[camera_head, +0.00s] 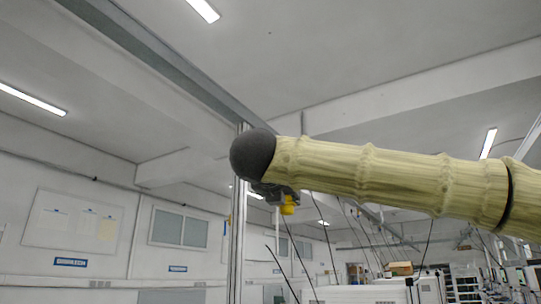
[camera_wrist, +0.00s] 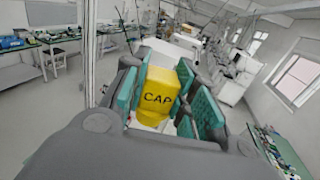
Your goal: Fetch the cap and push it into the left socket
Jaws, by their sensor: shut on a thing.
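A yellow cap (camera_wrist: 158,92) with the dark letters "CAP" on it sits between the teal finger pads of my gripper (camera_wrist: 165,95) in the wrist view. My gripper is shut on the cap and holds it up in the air. In the head view my gripper (camera_head: 275,192) hangs below the dark end of my arm, and a small part of the yellow cap (camera_head: 288,205) shows under it. The left socket cannot be made out in either view.
In the wrist view, a bench with green edging (camera_wrist: 70,36) stands at the far left, another bench (camera_wrist: 280,155) at the lower right, and white cabinets (camera_wrist: 236,78) at the right. Floor shows at the left. A vertical metal post (camera_head: 238,235) stands near my gripper in the head view.

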